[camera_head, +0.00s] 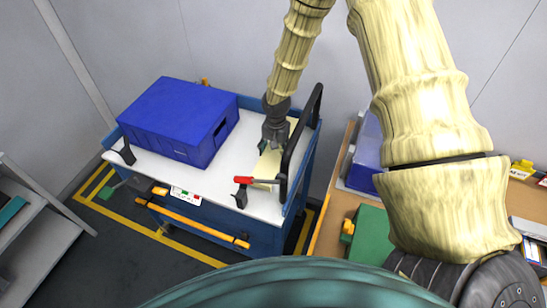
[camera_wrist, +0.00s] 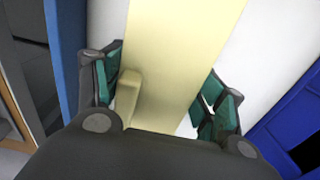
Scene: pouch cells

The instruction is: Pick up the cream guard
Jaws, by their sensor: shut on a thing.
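The cream guard (camera_head: 267,167) is a flat, pale piece at the right end of the white cart top, beside the black push handle. In the wrist view it is a long cream panel (camera_wrist: 185,45) with a raised block (camera_wrist: 128,97) near its left edge. My gripper (camera_head: 269,146) points down over it. In the wrist view the green-padded fingers of my gripper (camera_wrist: 163,92) stand on either side of the guard and are shut on it. The gripper hides part of the guard in the head view. I cannot tell whether the guard is clear of the cart top.
A large blue crate (camera_head: 172,120) fills the left of the cart top (camera_head: 231,161). The black push handle (camera_head: 302,132) rises close to the guard's right. A red-handled clamp (camera_head: 243,184) sits at the front edge. A wooden table (camera_head: 327,228) stands to the right.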

